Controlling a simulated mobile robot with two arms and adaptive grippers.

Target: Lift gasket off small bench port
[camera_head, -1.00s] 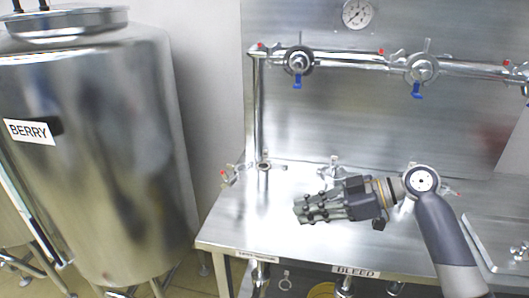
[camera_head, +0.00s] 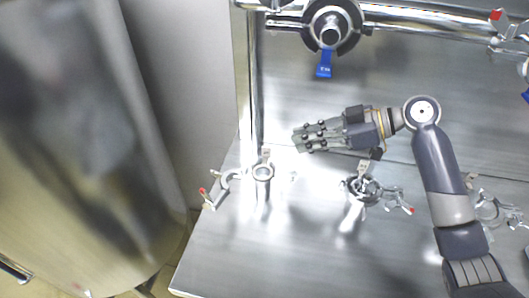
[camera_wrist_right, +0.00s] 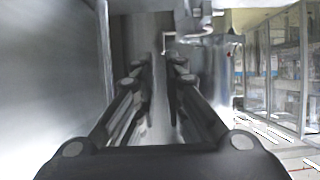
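A small upright bench port (camera_head: 263,172) with a round rim stands on the steel bench (camera_head: 250,255), left of centre in the head view. A pale ring shows on its top; I cannot tell clearly whether this is the gasket or the port's own rim. My right gripper (camera_head: 298,140) points left, above and to the right of this port in the picture, apart from it. In the right wrist view the fingers of my right gripper (camera_wrist_right: 158,75) stand a little apart with nothing held between them. My left gripper is out of view.
An open clamp (camera_head: 222,185) lies left of the small port. A pipe with a blue-handled valve (camera_head: 325,65) runs along the back. A large steel tank (camera_head: 80,150) fills the left.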

